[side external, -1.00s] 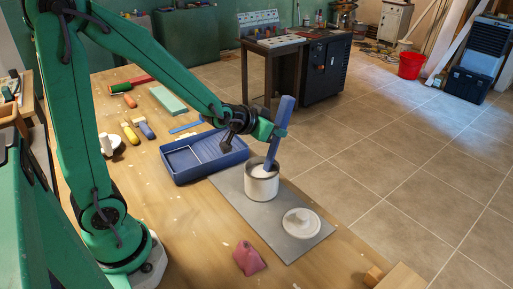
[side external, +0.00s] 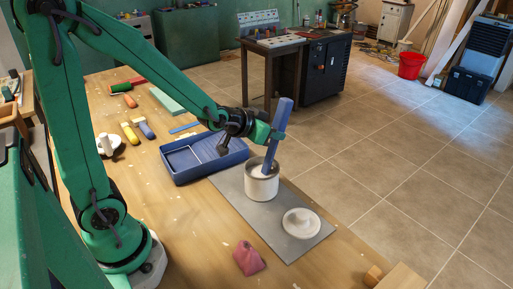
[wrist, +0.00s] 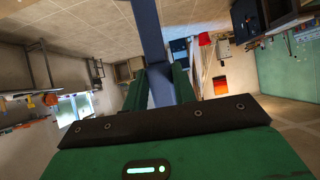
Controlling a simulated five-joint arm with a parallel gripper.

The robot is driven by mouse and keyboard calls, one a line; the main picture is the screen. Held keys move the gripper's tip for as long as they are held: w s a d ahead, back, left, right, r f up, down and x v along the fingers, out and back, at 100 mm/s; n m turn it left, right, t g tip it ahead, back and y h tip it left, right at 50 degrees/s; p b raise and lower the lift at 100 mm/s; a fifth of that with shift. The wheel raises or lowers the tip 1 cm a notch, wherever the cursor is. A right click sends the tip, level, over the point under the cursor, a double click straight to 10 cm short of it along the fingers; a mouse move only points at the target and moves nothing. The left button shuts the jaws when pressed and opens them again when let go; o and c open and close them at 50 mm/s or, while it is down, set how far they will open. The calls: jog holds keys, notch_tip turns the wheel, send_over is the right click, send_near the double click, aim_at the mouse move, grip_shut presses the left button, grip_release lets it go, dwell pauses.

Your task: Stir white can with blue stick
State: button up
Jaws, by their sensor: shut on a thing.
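A white can (side external: 262,184) stands open on a grey mat (side external: 228,187) on the wooden bench. A blue stick (side external: 282,118) stands in the can, tilted, with its top leaning right and its lower end hidden inside. My gripper (side external: 275,134) is shut on the upper part of the blue stick, above the can's rim. In the wrist view the blue stick (wrist: 152,45) runs up between the two green fingers of my gripper (wrist: 160,85). The can is not visible in the wrist view.
A white lid (side external: 301,223) lies on the mat right of the can. A blue tray (side external: 203,170) sits close left of the can. A pink cloth (side external: 248,258) and a small wooden block (side external: 373,276) lie near the front. Several tools lie further back.

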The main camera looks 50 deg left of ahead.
aim_at(283, 99)
jog(key=shift+r, duration=0.1)
dwell(0.4)
jog(key=shift+w+r, duration=0.45)
jog(key=shift+r, duration=0.95)
jog(key=shift+w+r, duration=0.45)
jog(key=shift+r, duration=0.95)
jog(key=shift+w+r, duration=0.45)
jog(key=shift+r, duration=0.95)
jog(key=shift+r, duration=2.5)
jog(key=shift+f, duration=0.1)
